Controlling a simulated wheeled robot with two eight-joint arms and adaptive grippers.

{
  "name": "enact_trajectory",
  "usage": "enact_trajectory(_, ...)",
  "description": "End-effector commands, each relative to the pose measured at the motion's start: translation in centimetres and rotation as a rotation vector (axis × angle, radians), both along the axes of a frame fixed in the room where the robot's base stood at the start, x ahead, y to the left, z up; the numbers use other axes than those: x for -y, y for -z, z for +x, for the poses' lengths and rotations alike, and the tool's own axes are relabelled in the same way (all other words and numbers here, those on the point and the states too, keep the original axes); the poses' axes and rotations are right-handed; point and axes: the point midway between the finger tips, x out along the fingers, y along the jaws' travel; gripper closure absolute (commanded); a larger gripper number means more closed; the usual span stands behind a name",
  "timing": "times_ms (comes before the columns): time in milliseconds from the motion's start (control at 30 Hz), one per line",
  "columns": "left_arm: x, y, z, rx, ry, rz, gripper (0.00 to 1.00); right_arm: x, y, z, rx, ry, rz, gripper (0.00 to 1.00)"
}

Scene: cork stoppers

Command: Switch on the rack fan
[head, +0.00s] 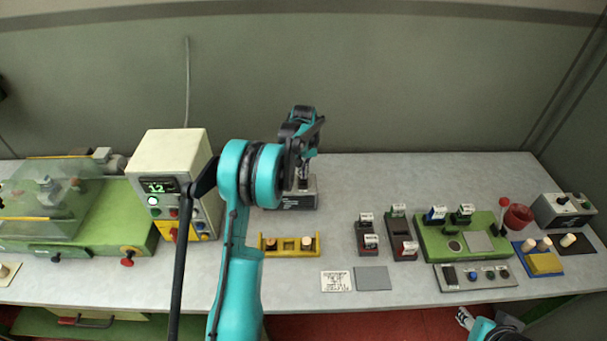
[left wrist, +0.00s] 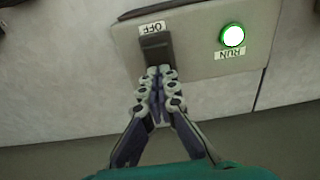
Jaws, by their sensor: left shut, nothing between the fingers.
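A grey box (head: 310,198) with a dark front stands on the bench beneath my left gripper (head: 303,185). In the left wrist view, a pale box (left wrist: 195,62) carries a black rocker switch (left wrist: 156,47) with an OFF label (left wrist: 152,28) beside it, and a lamp (left wrist: 232,36) glowing green beside a RUN label. The labels look upside down. My left gripper (left wrist: 160,73) is shut and empty, its fingertips at the near edge of the switch; contact is unclear. Only part of my right arm (head: 485,328) shows at the bottom edge; its jaws are unclear.
A yellow rack (head: 289,253) with cork stoppers stands in front of the grey box. A cream control box (head: 172,160) and green machine (head: 90,205) are left. Dark blocks (head: 368,236) and a green fixture (head: 430,243) are right. The bench behind these blocks is clear.

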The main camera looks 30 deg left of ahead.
Motion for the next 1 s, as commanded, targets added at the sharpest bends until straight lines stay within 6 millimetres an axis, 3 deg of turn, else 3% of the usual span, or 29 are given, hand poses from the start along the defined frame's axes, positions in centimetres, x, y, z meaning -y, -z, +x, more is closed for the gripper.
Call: enact_trajectory(1000,1.1,-0.2,-1.6,-0.005,0.000,-0.005,1.00,0.0,-0.1,0.0,0.000,0.000,0.000,0.60)
